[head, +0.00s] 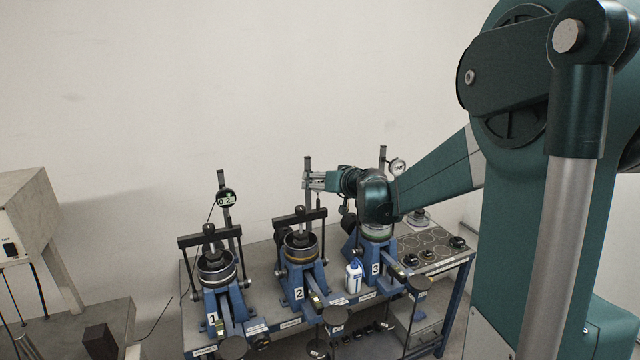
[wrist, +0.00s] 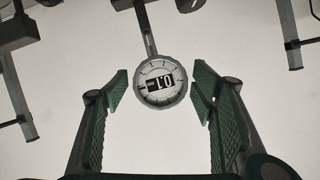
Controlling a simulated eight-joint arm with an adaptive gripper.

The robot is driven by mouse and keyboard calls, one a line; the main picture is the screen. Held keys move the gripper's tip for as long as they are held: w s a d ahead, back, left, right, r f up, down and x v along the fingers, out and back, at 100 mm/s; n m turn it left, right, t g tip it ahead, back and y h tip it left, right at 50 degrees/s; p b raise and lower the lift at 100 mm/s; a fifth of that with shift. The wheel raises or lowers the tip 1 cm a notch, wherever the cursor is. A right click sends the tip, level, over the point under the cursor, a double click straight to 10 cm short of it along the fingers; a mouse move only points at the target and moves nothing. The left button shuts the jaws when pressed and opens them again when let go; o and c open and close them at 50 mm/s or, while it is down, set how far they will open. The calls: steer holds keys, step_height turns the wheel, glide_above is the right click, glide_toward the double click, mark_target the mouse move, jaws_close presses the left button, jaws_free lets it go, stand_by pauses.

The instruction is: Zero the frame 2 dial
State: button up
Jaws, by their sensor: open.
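Frame 2 (head: 299,281) is the middle blue lever frame on the bench, marked "2". My gripper (head: 314,181) is up beside its thin upright post, and the frame's dial is hidden in the head view. In the wrist view a round dial (wrist: 148,71) with a grey rim sits on a stem between the fingers of my open gripper (wrist: 160,88). Its dark display seems upside down and looks like 0.1, but I cannot be sure. A gap shows between the dial and each finger, so I see no contact.
Frame 1 (head: 217,282) stands left with a black digital dial (head: 228,198). Frame 3 (head: 376,247) stands right, under my arm, with a white dial (head: 397,167). A white bottle (head: 354,276) stands between frames 2 and 3. Round weights (head: 409,259) lie on the right tray.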

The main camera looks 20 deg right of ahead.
steer(key=c, duration=0.9)
steer(key=shift+f+m+y+b, duration=0.1)
steer(key=shift+m+y+b, duration=0.25)
steer(key=shift+b, duration=0.2)
steer(key=shift+m+b, duration=0.3)
steer(key=shift+m, duration=0.05)
steer(key=o, duration=0.9)
steer(key=shift+s+d, duration=0.1)
steer(key=shift+s, duration=0.05)
steer(key=v, duration=1.1)
steer(key=shift+s, duration=0.3)
steer(key=shift+d, duration=0.15)
